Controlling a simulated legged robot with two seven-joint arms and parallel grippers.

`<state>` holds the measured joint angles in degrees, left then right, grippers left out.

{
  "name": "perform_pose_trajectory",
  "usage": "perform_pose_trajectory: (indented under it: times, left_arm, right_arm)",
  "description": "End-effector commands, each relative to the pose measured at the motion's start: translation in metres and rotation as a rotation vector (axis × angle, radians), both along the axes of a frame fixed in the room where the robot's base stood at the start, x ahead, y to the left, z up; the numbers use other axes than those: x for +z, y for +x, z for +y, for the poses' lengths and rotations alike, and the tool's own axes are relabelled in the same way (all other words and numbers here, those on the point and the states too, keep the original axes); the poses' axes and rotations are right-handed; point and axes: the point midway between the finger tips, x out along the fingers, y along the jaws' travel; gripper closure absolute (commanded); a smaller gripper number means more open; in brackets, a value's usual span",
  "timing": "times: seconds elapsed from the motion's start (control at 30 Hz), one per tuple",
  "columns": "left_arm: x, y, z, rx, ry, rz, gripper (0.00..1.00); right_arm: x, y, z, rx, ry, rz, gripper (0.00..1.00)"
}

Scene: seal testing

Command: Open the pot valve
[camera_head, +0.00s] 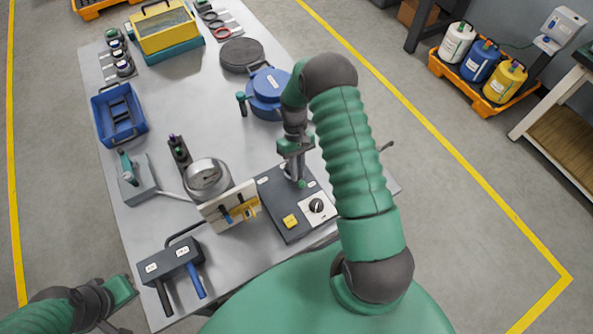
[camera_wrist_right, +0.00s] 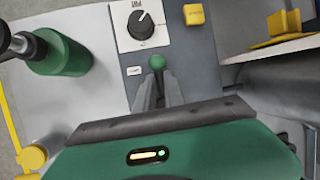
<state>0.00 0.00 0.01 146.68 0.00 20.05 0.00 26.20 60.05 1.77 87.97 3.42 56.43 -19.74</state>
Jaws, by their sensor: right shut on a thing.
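My right gripper (camera_head: 297,175) is over a dark grey control panel (camera_head: 275,208). In the right wrist view its fingers (camera_wrist_right: 158,90) are shut on a small lever with a round green knob (camera_wrist_right: 157,62), which shows just beyond the tips. A blue lidded pot (camera_head: 268,82) stands behind the panel, partly hidden by my right arm. I cannot tell whether this lever is the pot valve. My left gripper (camera_head: 122,290) is at the lower left, off the table's edge; its fingers are not clear.
The panel has a black dial (camera_head: 316,205) and a yellow button (camera_head: 291,221). A green cylinder (camera_wrist_right: 60,52) is beside the panel in the wrist view.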

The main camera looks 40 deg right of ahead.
Motion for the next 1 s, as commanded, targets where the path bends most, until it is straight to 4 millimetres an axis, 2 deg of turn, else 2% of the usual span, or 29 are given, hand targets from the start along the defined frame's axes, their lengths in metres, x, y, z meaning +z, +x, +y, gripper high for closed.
perform_pose_trajectory:
  times: [0.03, 0.27, 0.3, 0.47, 0.8, 0.87, 1.0]
  left_arm:
    - [-0.001, 0.0, 0.0, 0.0, 0.0, 0.0, 1.0]
    - [-0.001, 0.0, 0.0, 0.0, 0.0, 0.0, 1.0]
    - [-0.001, 0.0, 0.0, 0.0, 0.0, 0.0, 1.0]
    - [-0.001, 0.0, 0.0, 0.0, 0.0, 0.0, 1.0]
    - [-0.001, 0.0, 0.0, 0.0, 0.0, 0.0, 1.0]
    - [-0.003, 0.0, 0.0, 0.0, 0.0, 0.0, 1.0]
    - [-0.011, 0.0, 0.0, 0.0, 0.0, 0.0, 1.0]
  right_arm:
    - [-0.003, -0.008, 0.002, 0.007, 0.008, 0.02, 1.0]
    - [-0.003, -0.008, 0.001, 0.007, 0.008, 0.02, 1.0]
    - [-0.003, -0.008, 0.001, 0.007, 0.008, 0.02, 0.86]
    - [-0.003, -0.007, 0.001, 0.004, 0.007, 0.017, 0.66]
    - [0.002, -0.001, -0.002, 0.002, 0.002, 0.007, 0.66]
    - [0.007, 0.002, -0.004, 0.001, 0.001, 0.006, 0.66]
    - [0.035, 0.014, -0.013, 0.001, -0.001, 0.001, 0.66]
